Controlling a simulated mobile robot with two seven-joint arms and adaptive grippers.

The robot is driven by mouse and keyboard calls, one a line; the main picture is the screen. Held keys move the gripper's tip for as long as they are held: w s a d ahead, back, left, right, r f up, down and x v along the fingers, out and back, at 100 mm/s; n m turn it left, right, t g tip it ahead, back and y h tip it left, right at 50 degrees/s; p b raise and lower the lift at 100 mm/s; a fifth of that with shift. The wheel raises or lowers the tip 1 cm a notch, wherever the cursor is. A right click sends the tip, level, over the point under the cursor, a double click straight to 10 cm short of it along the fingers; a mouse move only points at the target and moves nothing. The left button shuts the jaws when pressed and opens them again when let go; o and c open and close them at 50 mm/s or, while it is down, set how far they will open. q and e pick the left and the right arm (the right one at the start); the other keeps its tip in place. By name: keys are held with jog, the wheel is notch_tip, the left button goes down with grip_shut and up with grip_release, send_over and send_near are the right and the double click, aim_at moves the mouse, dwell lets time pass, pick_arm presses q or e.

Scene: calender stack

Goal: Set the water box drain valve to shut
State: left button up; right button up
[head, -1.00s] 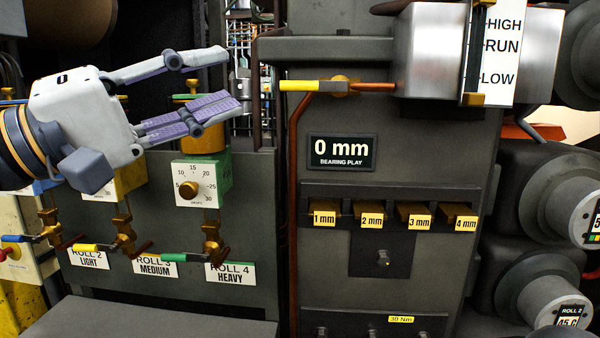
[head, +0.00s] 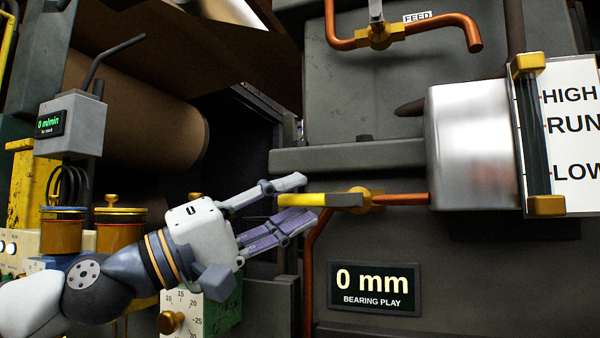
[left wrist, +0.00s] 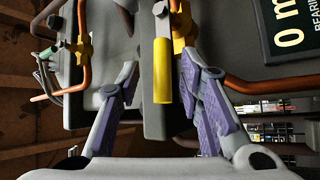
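The water box (head: 474,145) is a shiny steel box at the right of the head view. A copper pipe (head: 408,199) runs left from it to the brass drain valve (head: 368,199). The valve's yellow-and-grey lever (head: 341,200) lies level, in line with the pipe, pointing left. My left gripper (head: 310,198) is open, one finger above and one below the lever's outer end. In the left wrist view the yellow lever end (left wrist: 162,85) sits between the spread fingers, with gaps on both sides. My right gripper is not in view.
A sight glass (head: 532,135) stands beside the HIGH, RUN, LOW plate (head: 572,95). A FEED valve (head: 380,36) is above. A dark ledge (head: 350,157) runs just above the lever.

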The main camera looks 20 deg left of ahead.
pick_arm(q)
jog(key=shift+x, duration=0.9)
jog(key=shift+w, duration=0.15)
jog(key=shift+f, duration=0.1)
grip_shut()
